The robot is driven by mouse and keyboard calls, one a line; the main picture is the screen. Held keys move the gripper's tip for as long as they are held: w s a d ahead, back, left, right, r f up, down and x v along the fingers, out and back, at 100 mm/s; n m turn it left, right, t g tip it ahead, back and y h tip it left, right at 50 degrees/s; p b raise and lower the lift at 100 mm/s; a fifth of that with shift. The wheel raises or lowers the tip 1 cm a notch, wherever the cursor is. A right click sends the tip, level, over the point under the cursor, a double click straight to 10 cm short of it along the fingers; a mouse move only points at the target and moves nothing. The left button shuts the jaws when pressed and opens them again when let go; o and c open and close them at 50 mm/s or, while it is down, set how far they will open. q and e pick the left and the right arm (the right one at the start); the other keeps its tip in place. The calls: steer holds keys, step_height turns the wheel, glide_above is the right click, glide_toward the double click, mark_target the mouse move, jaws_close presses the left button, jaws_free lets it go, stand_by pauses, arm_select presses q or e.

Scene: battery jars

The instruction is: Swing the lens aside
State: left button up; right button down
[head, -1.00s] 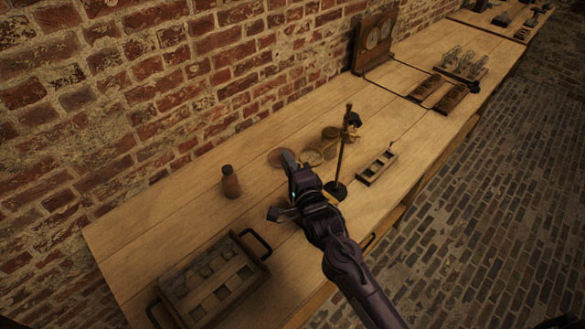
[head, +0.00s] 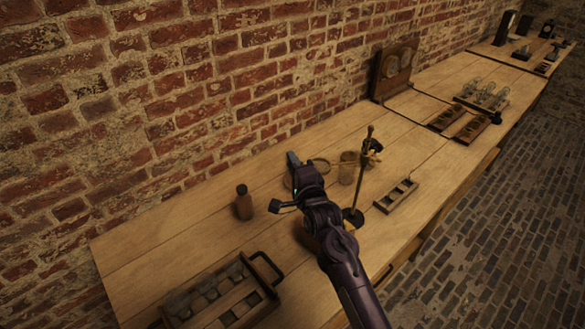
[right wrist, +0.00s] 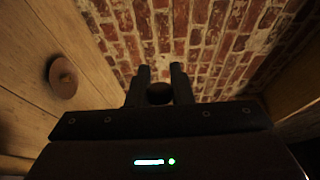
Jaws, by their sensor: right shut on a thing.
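The lens (head: 319,165) shows in the head view as a thin ring beside the stand (head: 361,172), an upright brass rod on a dark round base. My right gripper (head: 293,160) is just left of the ring, over the bench. In the right wrist view its two fingers (right wrist: 160,84) are closed around a small dark round piece (right wrist: 159,94). It appears to be the lens's handle, but the join is hidden. The lens seems to stand left of the jar (head: 348,166). A pale disc-like thing is mostly hidden behind my gripper. My left gripper is not in view.
A handled crate (head: 262,311) lies at the near left. A small wooden rack (head: 396,196) is right of the stand. The brick wall backs the bench.

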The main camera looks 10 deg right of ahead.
steer(key=shift+w+d+r, duration=0.1)
steer(key=shift+d+r, duration=0.05)
steer(key=shift+d, duration=0.25)
steer(key=c, duration=1.6)
jaws_free()
steer(key=shift+o, duration=1.4)
steer(key=shift+d, duration=0.25)
steer(key=s+d+b, duration=0.1)
steer(key=s+b, duration=0.1)
steer(key=s, duration=0.5)
steer(key=shift+s+d, duration=0.2)
steer(key=shift+s, duration=0.15)
